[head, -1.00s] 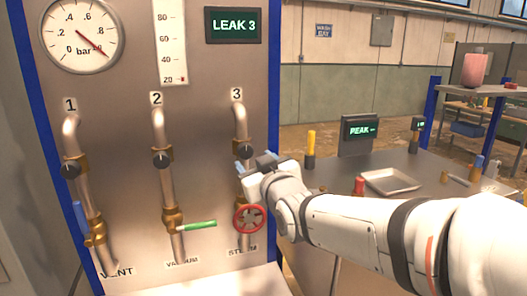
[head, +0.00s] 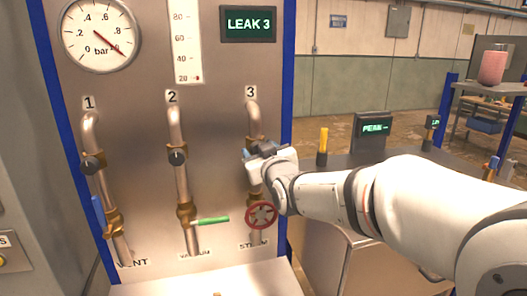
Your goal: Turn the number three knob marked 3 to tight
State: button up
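Pipe 3 (head: 251,116), under the label 3 (head: 251,92), runs down the right side of the steel panel. Its knob is hidden behind my gripper (head: 256,151), which is at the height where pipes 1 and 2 carry their knobs. My gripper's blue-grey fingertips are at or very near the pipe's brass fitting. Whether they touch or enclose the knob cannot be seen. The knob's pointer and its setting are hidden too. The display (head: 249,24) above reads LEAK 3.
Knob 1 (head: 93,162) and knob 2 (head: 178,157) are black, on neighbouring pipes. A red handwheel (head: 261,215) sits just below my gripper. A green lever (head: 211,221) and a blue lever (head: 98,210) are lower left. A bench with a PEAK display (head: 374,128) stands right.

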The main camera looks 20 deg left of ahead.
jog(key=c, duration=0.8)
jog(key=m+b, duration=0.1)
jog(key=b, duration=0.1)
jog(key=shift+f+b, duration=0.3)
jog(key=shift+b, duration=0.1)
jog(key=shift+m+b, duration=0.7)
jog(key=shift+b, duration=0.05)
jog(key=shift+r+m, duration=0.25)
jog(key=shift+m, duration=0.05)
jog(key=o, duration=1)
jog(key=shift+c, duration=0.2)
jog(key=b+v, duration=0.2)
jog(key=v, duration=0.6)
